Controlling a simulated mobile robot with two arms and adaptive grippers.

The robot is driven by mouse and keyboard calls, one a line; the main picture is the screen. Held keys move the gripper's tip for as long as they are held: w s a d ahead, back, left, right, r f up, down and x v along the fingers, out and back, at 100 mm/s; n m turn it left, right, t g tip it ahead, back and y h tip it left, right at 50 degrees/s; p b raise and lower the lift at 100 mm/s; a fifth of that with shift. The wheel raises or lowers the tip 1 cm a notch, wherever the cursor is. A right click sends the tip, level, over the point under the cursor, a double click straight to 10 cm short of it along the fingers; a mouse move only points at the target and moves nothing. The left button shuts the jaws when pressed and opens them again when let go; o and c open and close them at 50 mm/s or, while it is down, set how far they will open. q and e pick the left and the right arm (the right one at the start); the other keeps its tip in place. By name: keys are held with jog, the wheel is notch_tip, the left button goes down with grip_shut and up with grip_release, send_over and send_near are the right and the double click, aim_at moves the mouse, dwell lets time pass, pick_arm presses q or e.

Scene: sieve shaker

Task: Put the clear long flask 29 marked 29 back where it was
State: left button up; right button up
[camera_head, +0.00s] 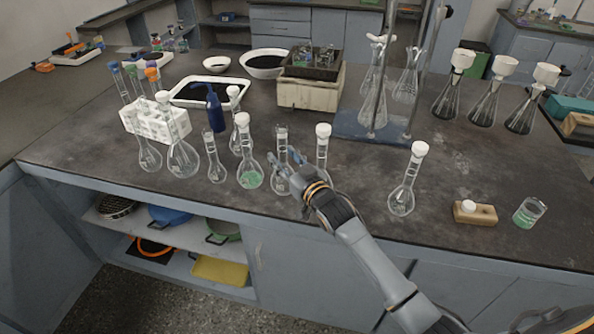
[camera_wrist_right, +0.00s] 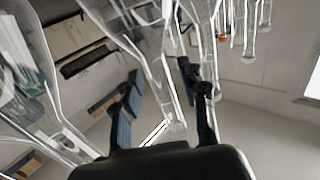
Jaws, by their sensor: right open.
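A clear long-necked flask with a pale stopper (camera_head: 281,135) stands upright near the front edge of the bench, beside a flask holding green liquid (camera_head: 250,178). My right gripper (camera_head: 287,157) is at its neck and covers part of it. In the right wrist view the fingers (camera_wrist_right: 160,92) are apart, with clear glass showing between them. Whether they touch the glass I cannot tell. No number 29 is readable on any flask. My left gripper is not in view.
Another stoppered flask (camera_head: 321,145) stands close on the right, and one stands apart (camera_head: 402,198). A white rack (camera_head: 155,124), a blue bottle (camera_head: 214,112) and a metal stand (camera_head: 350,128) are behind. Bare bench lies between the two right-hand flasks.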

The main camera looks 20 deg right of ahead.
jog(key=s+d, duration=0.2)
jog(key=s, duration=0.8)
jog(key=shift+r, duration=0.15)
jog(key=shift+s, duration=0.1)
jog(key=s+a+f+g+h, duration=0.1)
jog(key=s+f+g+h, duration=0.1)
jog(key=s+f+g, duration=0.75)
jog(key=s+f+g+h, duration=0.1)
jog(key=s+f+g, duration=0.15)
jog(key=s, duration=0.75)
jog(key=s+f+g, duration=0.2)
jog(key=s+f, duration=0.1)
jog(key=s, duration=0.8)
notch_tip(320, 180, down, 28)
jog(key=s+f+g, duration=0.1)
jog(key=s, duration=0.2)
jog(key=s+d+f+g, duration=0.1)
jog(key=s+d+f, duration=0.2)
jog(key=s+f, duration=1)
jog(key=shift+s+f+g, duration=0.3)
jog(key=shift+s+f, duration=0.05)
jog(key=shift+s, duration=0.9)
